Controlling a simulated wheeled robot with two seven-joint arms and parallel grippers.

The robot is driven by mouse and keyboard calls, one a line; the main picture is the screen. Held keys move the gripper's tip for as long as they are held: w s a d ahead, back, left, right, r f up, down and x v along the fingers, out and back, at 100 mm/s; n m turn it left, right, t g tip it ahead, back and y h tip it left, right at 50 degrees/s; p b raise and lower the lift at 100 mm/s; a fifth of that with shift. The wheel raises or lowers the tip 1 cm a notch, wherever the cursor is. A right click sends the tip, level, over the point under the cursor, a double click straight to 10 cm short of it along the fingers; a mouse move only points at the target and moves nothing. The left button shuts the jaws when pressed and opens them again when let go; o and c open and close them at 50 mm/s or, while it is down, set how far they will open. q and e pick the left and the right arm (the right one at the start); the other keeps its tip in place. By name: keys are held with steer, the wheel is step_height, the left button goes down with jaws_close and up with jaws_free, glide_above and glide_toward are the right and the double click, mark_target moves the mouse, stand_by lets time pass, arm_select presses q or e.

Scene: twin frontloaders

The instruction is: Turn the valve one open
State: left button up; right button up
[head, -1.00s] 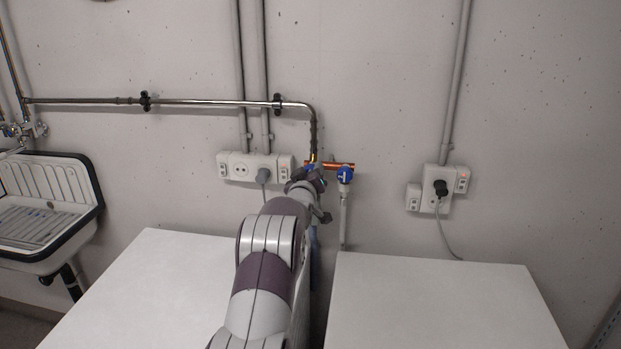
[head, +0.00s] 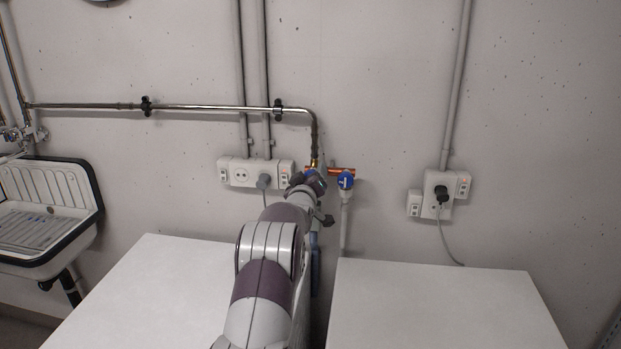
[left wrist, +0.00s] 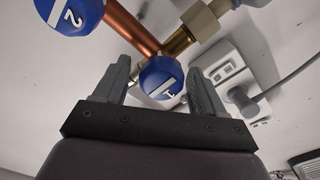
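Valve one (left wrist: 162,78) is a blue round knob with a white bar and the number 1. It sits on a copper and brass pipe. In the head view it is mostly hidden behind my left wrist. My left gripper (left wrist: 158,68) is open, with one finger on each side of valve one and small gaps visible between knob and fingers. In the head view my left gripper (head: 316,184) is at the pipe by the wall. Valve two (left wrist: 72,14), a similar blue knob marked 2, is at upper left; it also shows in the head view (head: 346,181). My right gripper is not in view.
A socket strip (head: 240,173) with a plugged cord is on the wall left of the valves. Another socket (head: 437,193) is to the right. Two white machine tops (head: 430,305) stand below with a narrow gap. A sink (head: 45,215) is far left.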

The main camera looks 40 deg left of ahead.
arm_select(q)
steer(key=shift+f, duration=0.15)
steer(key=shift+s+d, duration=0.25)
steer(key=shift+s, duration=0.1)
steer(key=b+v, duration=0.3)
steer(key=v, duration=0.9)
steer(key=shift+a, duration=0.1)
